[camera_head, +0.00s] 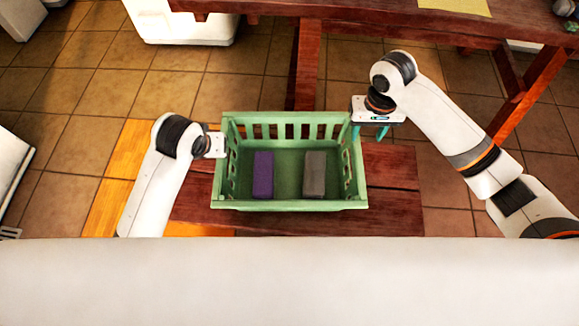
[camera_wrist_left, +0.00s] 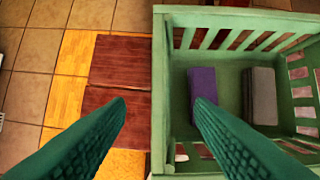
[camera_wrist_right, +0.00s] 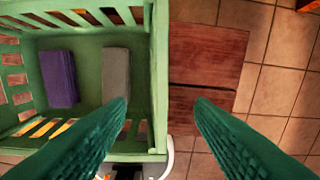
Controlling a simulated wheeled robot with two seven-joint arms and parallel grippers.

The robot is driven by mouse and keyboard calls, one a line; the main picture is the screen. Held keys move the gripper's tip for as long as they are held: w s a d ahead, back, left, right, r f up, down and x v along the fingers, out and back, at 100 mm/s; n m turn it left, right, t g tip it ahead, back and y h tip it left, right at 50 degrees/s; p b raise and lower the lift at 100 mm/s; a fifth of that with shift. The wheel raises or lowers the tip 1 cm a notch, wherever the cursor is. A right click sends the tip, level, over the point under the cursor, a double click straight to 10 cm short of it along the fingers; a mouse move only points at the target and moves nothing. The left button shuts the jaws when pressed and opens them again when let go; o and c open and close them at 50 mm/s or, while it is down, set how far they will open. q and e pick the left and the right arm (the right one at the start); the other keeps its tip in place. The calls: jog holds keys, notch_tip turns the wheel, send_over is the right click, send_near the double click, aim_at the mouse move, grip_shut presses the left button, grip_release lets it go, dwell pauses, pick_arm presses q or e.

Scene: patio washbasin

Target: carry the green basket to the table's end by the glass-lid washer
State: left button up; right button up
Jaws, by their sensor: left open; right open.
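The green basket (camera_head: 290,204) stands upright on a low dark-red wooden surface (camera_head: 395,205) in front of me. A purple block (camera_head: 263,175) and a grey block (camera_head: 315,175) lie inside it. My left gripper (camera_wrist_left: 160,100) is open at the basket's left wall; in its wrist view one finger shows outside and one over the inside. My right gripper (camera_head: 370,132) is open at the right wall; in the right wrist view (camera_wrist_right: 160,100) its fingers show on either side of that wall. I cannot tell whether the fingertips reach below the rims. No glass lid is recognisable.
A dark-red wooden table (camera_head: 400,28) runs along the back, with a yellow sheet (camera_head: 455,6) on it and legs below. A white appliance (camera_head: 185,25) stands at the back left. Tiled floor (camera_head: 75,95) is open at left. A white surface fills the bottom of the head view.

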aim_at(358, 155)
pick_arm(q)
jog(key=x, duration=1.1)
jog(key=shift+w+f, duration=0.1)
jog(key=shift+f, duration=0.3)
pick_arm(e)
notch_tip(358, 155, down, 12)
jog(key=shift+r, duration=0.1)
pick_arm(q)
jog(key=shift+c, duration=0.2)
pick_arm(e)
jog(key=shift+c, duration=0.2)
pick_arm(q)
grip_shut()
pick_arm(e)
grip_shut()
